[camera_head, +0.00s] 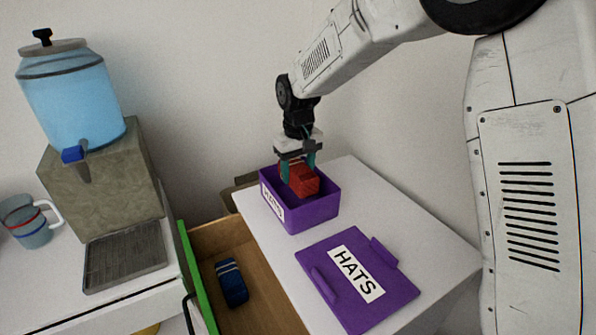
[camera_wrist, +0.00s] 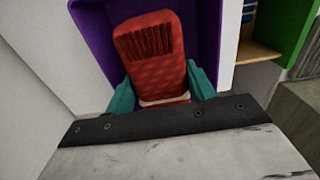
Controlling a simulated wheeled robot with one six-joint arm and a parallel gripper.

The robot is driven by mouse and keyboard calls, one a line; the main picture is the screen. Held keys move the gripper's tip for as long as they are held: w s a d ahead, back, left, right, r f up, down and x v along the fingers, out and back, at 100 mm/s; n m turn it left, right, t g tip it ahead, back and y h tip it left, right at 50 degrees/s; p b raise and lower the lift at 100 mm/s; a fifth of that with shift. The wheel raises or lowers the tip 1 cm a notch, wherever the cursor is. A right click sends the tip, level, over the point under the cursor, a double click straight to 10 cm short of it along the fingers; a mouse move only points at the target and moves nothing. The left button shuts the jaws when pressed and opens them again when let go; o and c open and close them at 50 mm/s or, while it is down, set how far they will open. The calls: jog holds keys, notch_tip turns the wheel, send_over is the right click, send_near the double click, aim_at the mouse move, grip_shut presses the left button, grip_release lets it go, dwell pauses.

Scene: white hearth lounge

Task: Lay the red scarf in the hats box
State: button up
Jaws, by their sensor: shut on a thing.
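The red scarf (camera_head: 304,181) is a folded red bundle with a fringed end. My gripper (camera_head: 298,167) is shut on it, with one teal finger on each side, and points down into the open purple hats box (camera_head: 312,218). The scarf is inside the box's opening, its upper part still showing above the near wall. In the wrist view the scarf (camera_wrist: 155,55) lies between the teal fingertips (camera_wrist: 157,88), with the purple box wall (camera_wrist: 92,30) around it. Whether the scarf touches the box floor is hidden.
The purple HATS lid (camera_head: 372,300) lies flat on the white top in front of the box. An open wooden drawer (camera_head: 262,290) to the left holds a blue rolled scarf (camera_head: 231,283). A water dispenser (camera_head: 75,100) and a striped mug (camera_head: 28,222) stand further left.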

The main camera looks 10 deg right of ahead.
jog(key=shift+f, duration=0.2)
jog(key=shift+f, duration=0.1)
jog(key=shift+f, duration=0.55)
jog(key=o, duration=1)
jog(key=shift+r, duration=0.1)
